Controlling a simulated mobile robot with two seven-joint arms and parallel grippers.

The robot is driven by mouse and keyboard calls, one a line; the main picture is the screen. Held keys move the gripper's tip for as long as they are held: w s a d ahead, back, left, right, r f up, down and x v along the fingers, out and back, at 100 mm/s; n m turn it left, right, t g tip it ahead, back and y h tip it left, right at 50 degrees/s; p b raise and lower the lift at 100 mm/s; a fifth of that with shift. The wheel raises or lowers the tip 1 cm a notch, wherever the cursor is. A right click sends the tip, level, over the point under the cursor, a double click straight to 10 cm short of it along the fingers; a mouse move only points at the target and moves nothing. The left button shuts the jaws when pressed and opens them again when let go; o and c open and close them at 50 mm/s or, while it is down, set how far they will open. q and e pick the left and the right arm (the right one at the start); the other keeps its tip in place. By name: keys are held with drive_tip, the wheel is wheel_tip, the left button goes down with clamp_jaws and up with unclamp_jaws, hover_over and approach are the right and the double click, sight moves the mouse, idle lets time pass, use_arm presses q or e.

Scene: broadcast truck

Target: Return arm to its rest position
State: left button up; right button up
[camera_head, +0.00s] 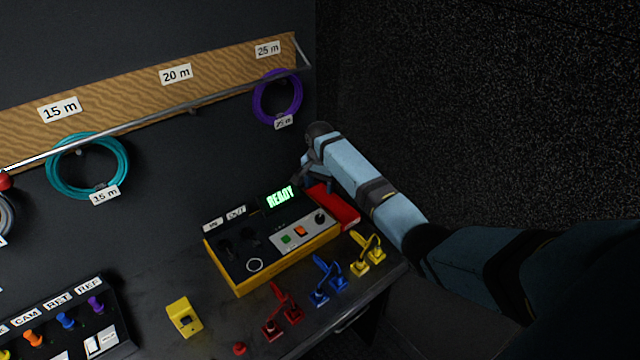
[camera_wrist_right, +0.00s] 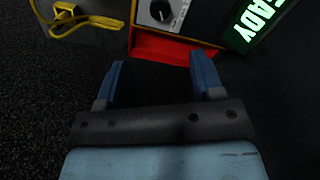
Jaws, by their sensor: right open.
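My right arm (camera_head: 385,205) reaches in from the right in the head view, its light blue links extending up to the far right end of the tester box. My right gripper (camera_head: 312,172) is beside that end, near the red tray (camera_head: 338,208). In the wrist view the right gripper (camera_wrist_right: 158,80) shows two blue fingers spread apart with nothing between them. The red tray (camera_wrist_right: 165,48) lies just beyond the fingertips there. My left gripper is not in view.
The yellow and black tester box (camera_head: 240,285) shows READY on its display (camera_head: 280,197). Red, blue and yellow cable adapters (camera_head: 328,278) stand along the counter's front edge. A teal coil (camera_head: 62,188) and a purple coil (camera_head: 257,105) hang on the wall. Dark floor is clear at right.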

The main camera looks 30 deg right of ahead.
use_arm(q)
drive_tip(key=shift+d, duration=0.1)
